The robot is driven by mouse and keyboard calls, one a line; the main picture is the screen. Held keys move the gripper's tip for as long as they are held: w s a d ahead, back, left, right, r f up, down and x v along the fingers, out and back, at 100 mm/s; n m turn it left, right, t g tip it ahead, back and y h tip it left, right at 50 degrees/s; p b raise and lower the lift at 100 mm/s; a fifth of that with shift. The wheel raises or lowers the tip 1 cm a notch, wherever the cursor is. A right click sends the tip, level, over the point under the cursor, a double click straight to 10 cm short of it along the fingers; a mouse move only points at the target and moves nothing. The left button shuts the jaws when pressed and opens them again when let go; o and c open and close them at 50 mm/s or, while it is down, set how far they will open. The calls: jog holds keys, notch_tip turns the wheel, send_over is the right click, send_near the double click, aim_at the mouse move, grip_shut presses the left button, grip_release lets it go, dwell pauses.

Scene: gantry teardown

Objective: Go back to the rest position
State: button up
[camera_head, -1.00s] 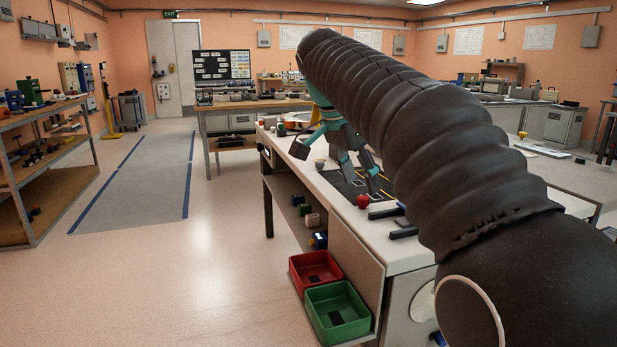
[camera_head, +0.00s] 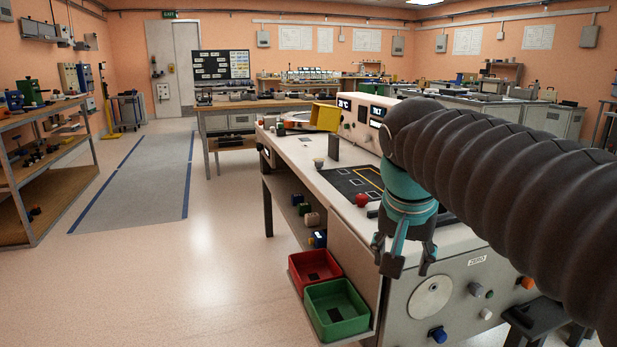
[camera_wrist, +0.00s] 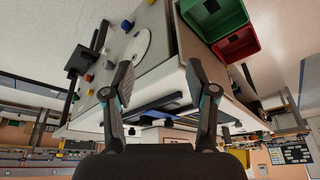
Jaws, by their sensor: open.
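My gripper (camera_head: 404,262) hangs at the front right edge of the white bench (camera_head: 310,172), its fingers apart and nothing between them. It is teal and dark, with the black ribbed arm reaching in from the right. In the wrist view my gripper (camera_wrist: 163,98) shows both fingers spread in front of the bench's front panel. No held thing shows in either view.
A red knob (camera_head: 362,200) and a black marked mat (camera_head: 350,182) are on the bench top. A red bin (camera_head: 296,275) and a green bin (camera_head: 365,325) sit low at its left side. Open floor (camera_head: 230,250) lies left.

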jog(key=s+d+f+n+t+y, duration=0.1)
jog(key=s+f+n, duration=0.3)
jog(key=s+f, duration=0.8)
notch_tip(320, 180, down, 2)
jog(key=shift+s+d+f+n+t+y, duration=0.2)
jog(key=shift+s+n+t+y, duration=0.1)
jog(key=shift+n, duration=0.1)
